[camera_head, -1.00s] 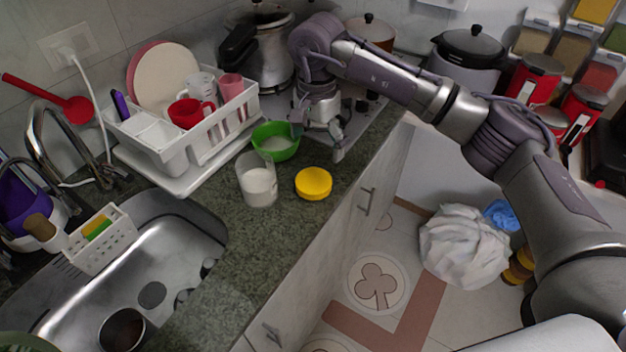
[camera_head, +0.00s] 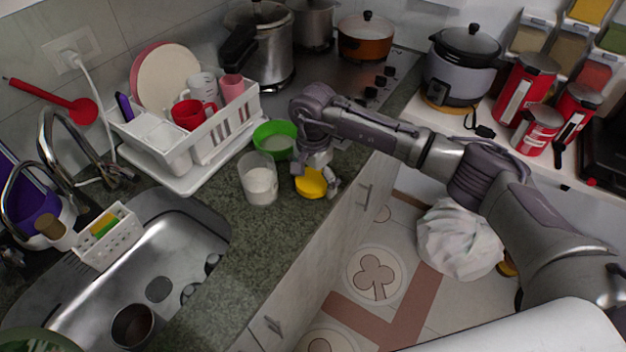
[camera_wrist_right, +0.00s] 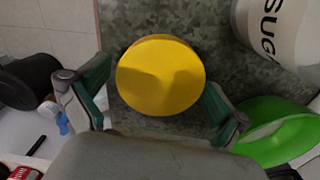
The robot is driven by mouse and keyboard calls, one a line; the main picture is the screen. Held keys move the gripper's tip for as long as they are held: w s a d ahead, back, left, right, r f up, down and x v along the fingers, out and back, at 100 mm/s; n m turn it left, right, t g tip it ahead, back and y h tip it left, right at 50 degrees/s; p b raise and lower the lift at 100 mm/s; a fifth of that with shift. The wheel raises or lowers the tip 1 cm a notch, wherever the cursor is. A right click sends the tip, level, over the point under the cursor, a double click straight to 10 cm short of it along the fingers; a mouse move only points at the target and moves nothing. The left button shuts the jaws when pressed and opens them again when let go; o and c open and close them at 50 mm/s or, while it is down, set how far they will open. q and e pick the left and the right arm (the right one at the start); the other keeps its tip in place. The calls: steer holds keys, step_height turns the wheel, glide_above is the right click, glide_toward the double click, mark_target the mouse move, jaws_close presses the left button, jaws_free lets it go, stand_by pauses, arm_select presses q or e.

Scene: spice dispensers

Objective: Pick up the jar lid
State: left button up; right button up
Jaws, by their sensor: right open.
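The yellow jar lid (camera_head: 310,184) lies on the dark green stone counter, near its front edge. In the right wrist view the lid (camera_wrist_right: 160,75) shows as a round yellow disc between and just ahead of the fingers. My right gripper (camera_head: 318,190) points down over the lid and covers part of it. In the right wrist view its fingers (camera_wrist_right: 155,110) are spread to either side of the lid. The right finger looks very near the lid's rim; I cannot tell whether it touches. A glass jar (camera_head: 261,180) of white contents, marked SUG in the wrist view (camera_wrist_right: 285,30), stands left of the lid.
A green bowl (camera_head: 273,140) sits behind the lid, close to my right gripper. A white dish rack (camera_head: 222,133) stands to the left. The sink (camera_head: 190,245) is at the front left. Counter in front of the lid is clear, ending at the cabinet edge.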

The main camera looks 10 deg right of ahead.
steer(key=shift+c, duration=0.3)
steer(key=c, duration=0.8)
steer(key=shift+r, duration=0.15)
